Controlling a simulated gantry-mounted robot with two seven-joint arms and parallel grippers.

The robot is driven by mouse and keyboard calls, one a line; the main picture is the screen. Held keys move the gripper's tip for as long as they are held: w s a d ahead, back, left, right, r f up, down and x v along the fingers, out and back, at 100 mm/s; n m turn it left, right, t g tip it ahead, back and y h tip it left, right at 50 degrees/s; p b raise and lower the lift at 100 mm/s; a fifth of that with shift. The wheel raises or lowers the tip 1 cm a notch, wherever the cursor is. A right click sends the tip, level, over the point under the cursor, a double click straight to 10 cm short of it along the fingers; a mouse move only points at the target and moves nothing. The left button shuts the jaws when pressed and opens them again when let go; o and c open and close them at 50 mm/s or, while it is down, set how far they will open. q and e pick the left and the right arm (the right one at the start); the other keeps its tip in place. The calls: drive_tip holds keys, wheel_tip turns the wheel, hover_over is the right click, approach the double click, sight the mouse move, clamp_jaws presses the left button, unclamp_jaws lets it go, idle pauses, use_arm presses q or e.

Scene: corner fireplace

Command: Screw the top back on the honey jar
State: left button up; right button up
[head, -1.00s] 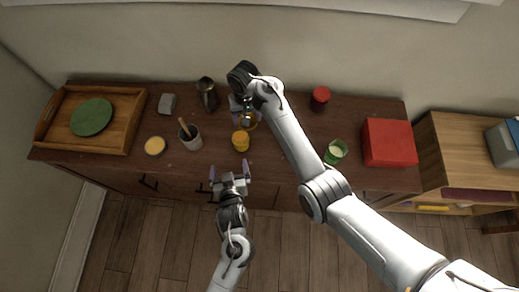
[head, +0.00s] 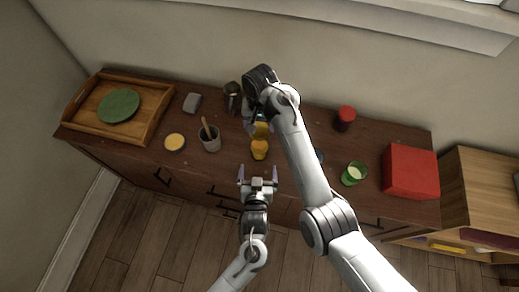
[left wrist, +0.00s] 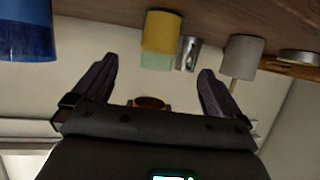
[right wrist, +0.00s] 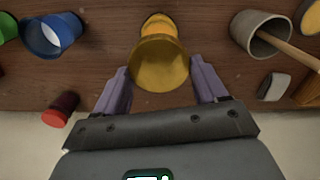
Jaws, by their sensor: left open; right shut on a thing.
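A small yellow jar (head: 259,149) stands near the front edge of the dark cabinet; I take it for the honey jar. It shows in the left wrist view (left wrist: 160,33) and partly in the right wrist view (right wrist: 160,24). My right gripper (head: 258,123) is shut on a round gold piece (right wrist: 160,64), which looks like the jar's top. It is held above and behind the jar, apart from it as far as I can tell. My left gripper (head: 257,169) is open and empty in front of the jar, its fingers pointing at it.
A grey cup with a stick (head: 211,142), a yellow round tin (head: 174,142) and a dark shaker (head: 232,96) stand left of the jar. A blue cup (right wrist: 52,36), a green glass (head: 354,173), a red-lidded jar (head: 345,117) and a red box (head: 411,172) are on the right.

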sight(259, 155)
use_arm(q)
drive_tip(key=x, duration=1)
drive_tip(key=shift+w+f, duration=0.15)
drive_tip(key=shift+w, duration=0.05)
drive_tip(key=c, duration=1.5)
